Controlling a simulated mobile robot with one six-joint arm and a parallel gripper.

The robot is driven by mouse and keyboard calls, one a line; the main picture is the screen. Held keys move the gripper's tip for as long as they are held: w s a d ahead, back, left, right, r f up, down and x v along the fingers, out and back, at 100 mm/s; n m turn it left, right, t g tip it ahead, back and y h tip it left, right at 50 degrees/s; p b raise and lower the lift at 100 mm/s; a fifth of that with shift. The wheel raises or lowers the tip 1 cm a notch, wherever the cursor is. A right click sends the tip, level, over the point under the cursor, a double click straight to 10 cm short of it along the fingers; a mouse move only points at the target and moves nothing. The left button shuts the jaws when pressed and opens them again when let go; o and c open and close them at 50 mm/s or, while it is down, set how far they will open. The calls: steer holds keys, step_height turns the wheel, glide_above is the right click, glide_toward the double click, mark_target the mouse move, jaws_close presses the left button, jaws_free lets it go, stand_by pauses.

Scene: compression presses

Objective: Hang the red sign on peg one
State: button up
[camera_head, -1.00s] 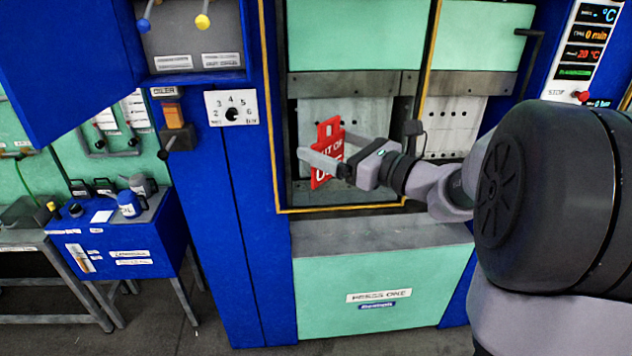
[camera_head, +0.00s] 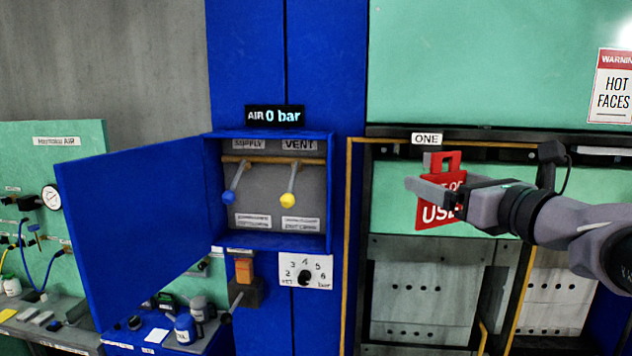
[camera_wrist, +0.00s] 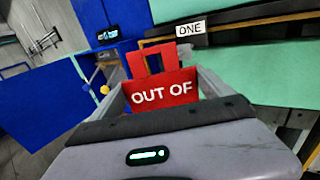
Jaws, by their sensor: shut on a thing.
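The red sign (camera_head: 430,212) reads "OUT OF USE", partly hidden behind my gripper, and has a handle-like loop at its top. My gripper (camera_head: 437,190) is shut on it and holds it up in front of the press, below the label ONE (camera_head: 427,139). In the wrist view the sign (camera_wrist: 163,95) sits between my two fingers, its loop upward, and the label ONE (camera_wrist: 190,28) is above and to the right of it. A dark rail (camera_head: 480,135) runs by the label. I cannot make out a peg clearly; the sign looks apart from the rail.
An open blue cabinet (camera_head: 325,190) with blue and yellow levers stands left of the sign, its door (camera_head: 140,240) swung out left. A yellow frame edge (camera_head: 347,250) borders the press. A warning sign (camera_head: 612,85) is at the upper right.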

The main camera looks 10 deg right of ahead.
steer(key=w+d+f, duration=0.2)
steer(key=w, duration=0.6)
steer(key=shift+d+p, duration=0.15)
steer(key=shift+p, duration=0.2)
steer(key=shift+r, duration=0.1)
stand_by(0.4)
steer(key=o, duration=1.1)
steer(key=shift+o, duration=0.2)
